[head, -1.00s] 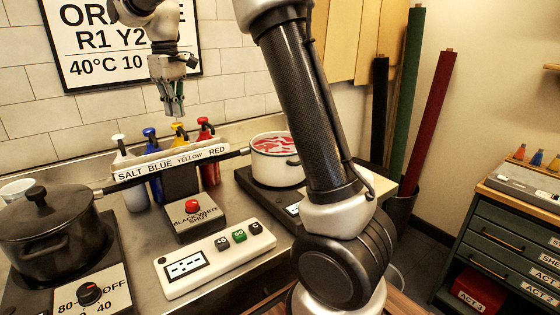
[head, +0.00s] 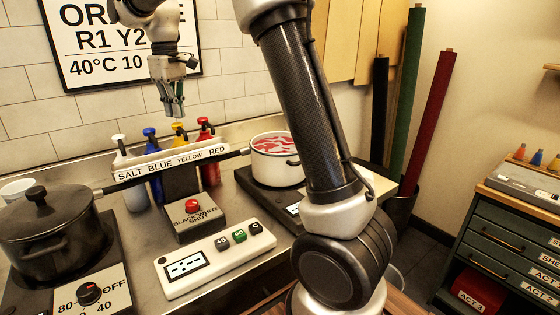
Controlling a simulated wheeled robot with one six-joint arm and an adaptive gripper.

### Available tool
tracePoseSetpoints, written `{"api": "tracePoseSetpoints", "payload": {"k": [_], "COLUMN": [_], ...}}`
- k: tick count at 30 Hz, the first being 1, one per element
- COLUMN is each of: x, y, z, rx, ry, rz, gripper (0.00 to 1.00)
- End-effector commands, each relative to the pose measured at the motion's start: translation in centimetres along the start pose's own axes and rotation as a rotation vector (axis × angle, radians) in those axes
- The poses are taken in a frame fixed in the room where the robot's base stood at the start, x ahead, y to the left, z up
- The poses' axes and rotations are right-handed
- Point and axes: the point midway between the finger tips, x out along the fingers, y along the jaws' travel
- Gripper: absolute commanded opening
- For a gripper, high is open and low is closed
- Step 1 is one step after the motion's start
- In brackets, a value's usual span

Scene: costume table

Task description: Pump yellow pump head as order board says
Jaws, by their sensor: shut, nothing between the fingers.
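The yellow pump head (head: 178,128) shows behind the label strip reading SALT BLUE YELLOW RED (head: 172,162), between the blue pump (head: 150,134) and the red pump (head: 205,128). My gripper (head: 176,114) is shut and empty, pointing down, with its tips right above or at the yellow head; I cannot tell if they touch. The yellow bottle below is hidden by the strip and the dark stand. The order board (head: 132,42) hangs on the wall. Its visible text reads "R1 Y2" and "40°C 10"; the top line and right side are partly covered by my arm.
A white salt pump (head: 119,142) stands at the left end. A lidded dark pot (head: 52,235) is at left, and a white pot with red contents (head: 276,165) at right. A red-button box (head: 193,213) and a white timer panel (head: 214,262) lie in front.

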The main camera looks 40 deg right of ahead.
Motion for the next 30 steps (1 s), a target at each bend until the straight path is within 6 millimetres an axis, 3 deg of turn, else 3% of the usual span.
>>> {"api": "tracePoseSetpoints", "payload": {"k": [30], "x": [3.3], "y": [0.0], "z": [0.0], "rx": [0.0], "ry": [-0.002], "rz": [-0.001], "gripper": [0.0]}}
